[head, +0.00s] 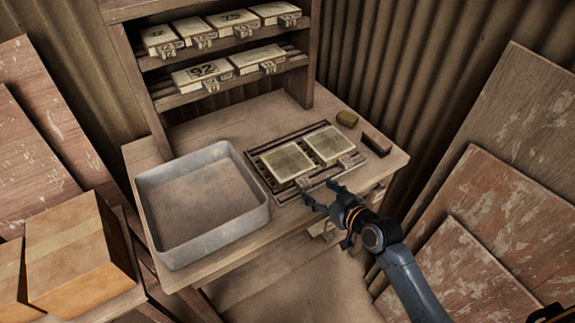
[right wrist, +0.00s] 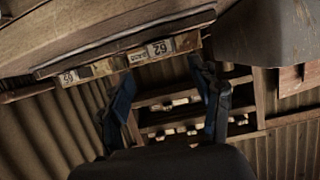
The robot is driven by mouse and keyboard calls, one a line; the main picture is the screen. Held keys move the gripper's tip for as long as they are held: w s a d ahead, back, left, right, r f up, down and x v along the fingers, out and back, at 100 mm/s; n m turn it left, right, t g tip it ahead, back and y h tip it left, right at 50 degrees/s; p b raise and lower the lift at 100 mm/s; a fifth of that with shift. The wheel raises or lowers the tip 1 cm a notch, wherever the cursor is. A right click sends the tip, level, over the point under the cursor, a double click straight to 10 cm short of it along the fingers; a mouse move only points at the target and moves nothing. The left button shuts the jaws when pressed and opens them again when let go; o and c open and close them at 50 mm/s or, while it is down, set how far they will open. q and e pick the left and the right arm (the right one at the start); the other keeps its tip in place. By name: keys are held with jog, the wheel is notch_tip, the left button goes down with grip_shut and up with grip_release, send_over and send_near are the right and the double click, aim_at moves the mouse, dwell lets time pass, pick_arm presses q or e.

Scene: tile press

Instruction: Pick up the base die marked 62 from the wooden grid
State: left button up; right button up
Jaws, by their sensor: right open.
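A wooden grid (head: 277,199) lies on the bench and holds two pale flat dies side by side, each with a tag at its front edge. The wrist picture is upside down; in it the tag of the base die marked 62 (right wrist: 160,49) reads clearly, between and beyond my fingers. It appears to be the left die in the head view (head: 286,161). The other die (head: 330,144) sits to its right; its tag is hard to read. My right gripper (head: 321,194) is open and empty, just in front of the grid's front edge, apart from the die. My left gripper is out of view.
A grey metal tray (head: 205,240) stands left of the grid. A shelf (head: 225,44) behind holds several more tagged dies. Cardboard boxes (head: 75,250) stand at the left.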

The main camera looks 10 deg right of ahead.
aim_at(305, 182)
jog(key=shift+x, duration=1.35)
jog(key=x, duration=0.4)
jog(key=shift+a+f+p, duration=0.2)
jog(key=shift+a+p, duration=0.05)
jog(key=shift+p, duration=0.15)
grip_shut()
jog(key=shift+w+r, duration=0.1)
jog(key=shift+r, duration=0.05)
